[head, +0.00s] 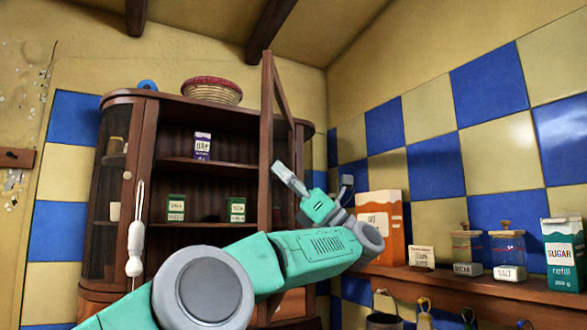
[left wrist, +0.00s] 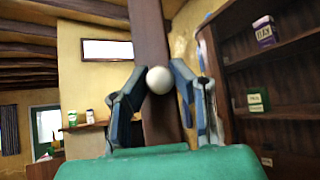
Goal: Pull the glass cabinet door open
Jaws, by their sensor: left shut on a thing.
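The glass cabinet door (head: 267,125) stands swung out from the dark wooden cabinet (head: 180,103), seen nearly edge-on in the head view. Its wooden frame (left wrist: 150,35) fills the middle of the left wrist view. My left gripper (head: 281,172) reaches the door's edge at mid height. In the left wrist view, my left gripper (left wrist: 160,85) has its fingers on either side of a round white knob (left wrist: 159,79) on the frame and is shut on it. The knob is hidden in the head view. My right gripper is in neither view.
Boxes, including a purple one (head: 202,146), stand on the cabinet's exposed shelves. A basket (head: 212,94) sits on top. At right, a wall shelf (head: 480,287) holds an orange box (head: 378,222), jars and a sugar carton (head: 563,254), close to my forearm.

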